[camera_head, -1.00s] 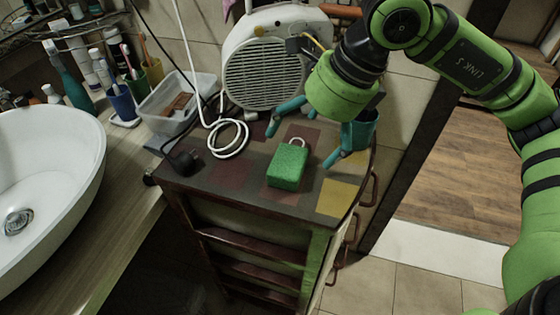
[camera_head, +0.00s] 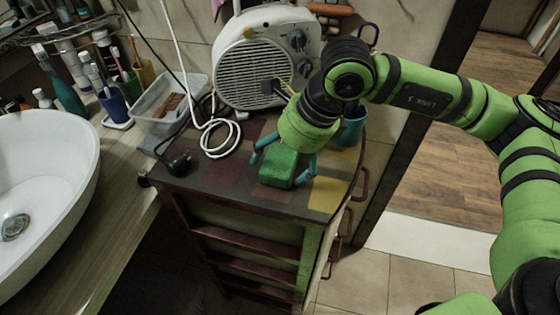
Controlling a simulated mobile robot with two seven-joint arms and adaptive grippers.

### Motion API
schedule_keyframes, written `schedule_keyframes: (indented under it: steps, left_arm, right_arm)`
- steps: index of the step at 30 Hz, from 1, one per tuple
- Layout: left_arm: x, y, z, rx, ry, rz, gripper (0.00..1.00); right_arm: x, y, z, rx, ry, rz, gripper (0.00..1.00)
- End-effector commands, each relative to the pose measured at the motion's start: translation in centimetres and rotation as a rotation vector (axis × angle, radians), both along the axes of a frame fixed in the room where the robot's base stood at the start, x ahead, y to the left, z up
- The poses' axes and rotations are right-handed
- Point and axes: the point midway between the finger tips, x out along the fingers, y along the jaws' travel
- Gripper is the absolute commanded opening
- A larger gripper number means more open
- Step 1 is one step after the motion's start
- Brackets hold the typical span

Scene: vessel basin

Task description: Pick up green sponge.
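The green sponge (camera_head: 279,168) lies on the patchwork top of the small cabinet (camera_head: 212,177), near its front middle. My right gripper (camera_head: 280,168) comes down over it from above and behind. Its teal fingers are spread, one at the left rear of the sponge and one at its right side. The gripper body hides the far part of the sponge. I cannot tell whether the fingers touch it. My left gripper is not in view.
A white fan heater (camera_head: 262,62) stands behind. A teal cup (camera_head: 351,127) is right of my gripper. A coiled white cable (camera_head: 219,152) and black plug (camera_head: 180,163) lie at the left. A clear bin (camera_head: 160,117) and white basin (camera_head: 48,185) are further left.

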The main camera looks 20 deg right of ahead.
Motion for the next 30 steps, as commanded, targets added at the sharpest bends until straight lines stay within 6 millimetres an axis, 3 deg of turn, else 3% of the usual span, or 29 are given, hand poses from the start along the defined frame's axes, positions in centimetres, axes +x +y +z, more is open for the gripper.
schedule_keyframes:
  steps: [3,17,25,30]
  left_arm:
    - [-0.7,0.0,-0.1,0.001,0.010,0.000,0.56]
    - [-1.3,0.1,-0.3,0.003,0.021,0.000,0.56]
    - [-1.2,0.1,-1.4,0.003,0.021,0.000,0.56]
    - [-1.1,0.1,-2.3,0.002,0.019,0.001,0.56]
  right_arm:
    - [0.0,0.0,0.0,0.000,0.000,0.000,0.52]
    - [0.0,0.0,0.4,0.000,0.000,0.000,0.51]
    - [0.1,0.1,4.1,0.002,-0.006,0.001,0.51]
    - [-3.3,-1.9,6.2,0.000,-0.006,-0.001,0.51]
